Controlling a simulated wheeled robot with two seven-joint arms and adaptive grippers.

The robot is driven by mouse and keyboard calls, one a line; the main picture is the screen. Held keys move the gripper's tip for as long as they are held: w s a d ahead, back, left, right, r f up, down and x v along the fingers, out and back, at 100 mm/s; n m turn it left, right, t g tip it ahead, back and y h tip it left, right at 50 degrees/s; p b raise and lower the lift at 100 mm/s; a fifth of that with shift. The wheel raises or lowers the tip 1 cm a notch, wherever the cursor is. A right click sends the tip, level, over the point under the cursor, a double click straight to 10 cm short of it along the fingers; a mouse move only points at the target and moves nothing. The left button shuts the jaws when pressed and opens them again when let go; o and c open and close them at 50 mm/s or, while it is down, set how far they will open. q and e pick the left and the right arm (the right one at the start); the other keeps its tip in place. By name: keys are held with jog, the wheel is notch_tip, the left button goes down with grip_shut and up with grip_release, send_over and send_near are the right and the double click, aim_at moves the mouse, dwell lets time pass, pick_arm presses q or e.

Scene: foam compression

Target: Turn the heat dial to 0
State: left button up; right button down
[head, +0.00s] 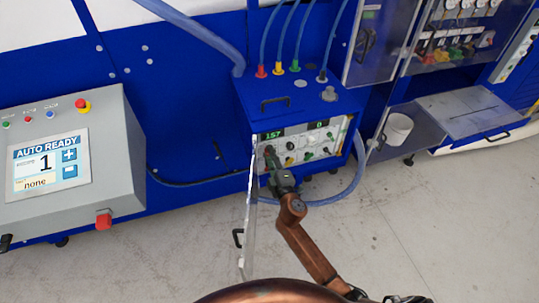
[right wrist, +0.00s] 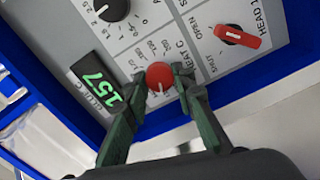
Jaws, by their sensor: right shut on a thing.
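The heat dial is a small red round knob (right wrist: 160,73) with a white mark, under the label HEAT C in the right wrist view. Numbers ring it, but the value its mark points at is too small to tell. My right gripper (right wrist: 160,82) has a dark green finger on each side of the knob and is shut on it. In the head view this gripper (head: 276,166) reaches the left part of the control panel (head: 318,137) on the blue machine and partly covers the knob. A green display (right wrist: 97,88) beside the dial reads 157. My left gripper is not in view.
A black knob (right wrist: 105,8) and a red lever (right wrist: 238,37) marked OPEN and SHUT sit near the dial. A clear door (head: 247,215) hangs open left of my right arm. A grey console (head: 65,155) stands at left. Floor in front is clear.

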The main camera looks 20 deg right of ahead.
jog(key=shift+f+n+p, duration=0.2)
jog(key=shift+n+p, duration=1.4)
jog(key=shift+n, duration=5.3)
jog(key=c, duration=1.6)
grip_release()
jog(key=shift+s, duration=0.1)
